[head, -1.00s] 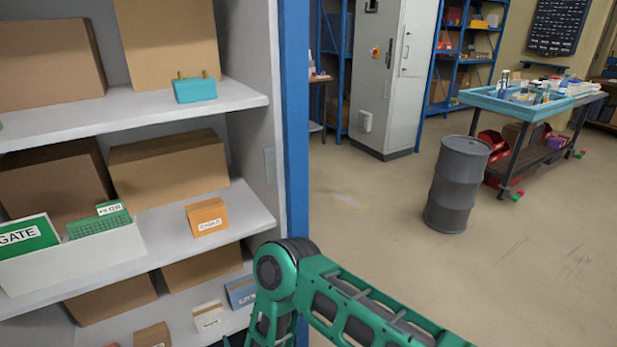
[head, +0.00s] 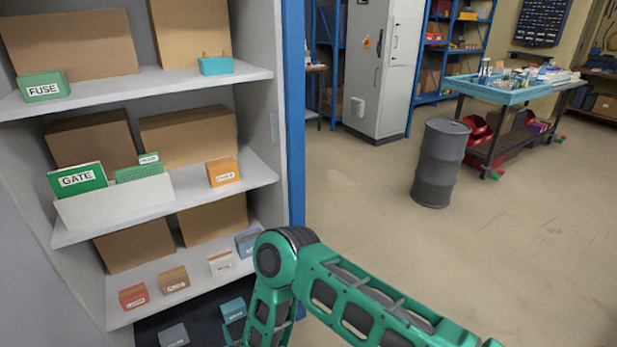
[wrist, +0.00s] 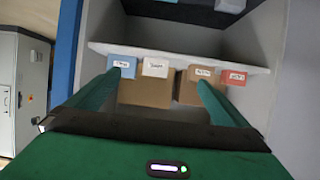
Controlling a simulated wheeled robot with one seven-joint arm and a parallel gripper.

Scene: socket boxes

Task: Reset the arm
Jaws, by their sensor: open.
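My green arm shows at the bottom of the head view, beside the blue post of the shelf rack; the gripper itself is outside that view. In the wrist view my gripper (wrist: 158,82) has its two green fingers wide apart, with nothing between them touching. Past the fingers is a shelf with a blue box (wrist: 122,65), a white box (wrist: 155,67), a brown box (wrist: 202,72) and a red box (wrist: 234,77). The picture there appears upside down. Whether the fingers touch any box cannot be told.
The shelf rack (head: 140,318) holds a green FUSE box (head: 43,87), a white bin (head: 115,203) with a GATE card (head: 77,180), an orange box (head: 223,171) and large cartons. A grey barrel (head: 440,163) and a blue-topped cart (head: 500,90) stand right. Floor between is clear.

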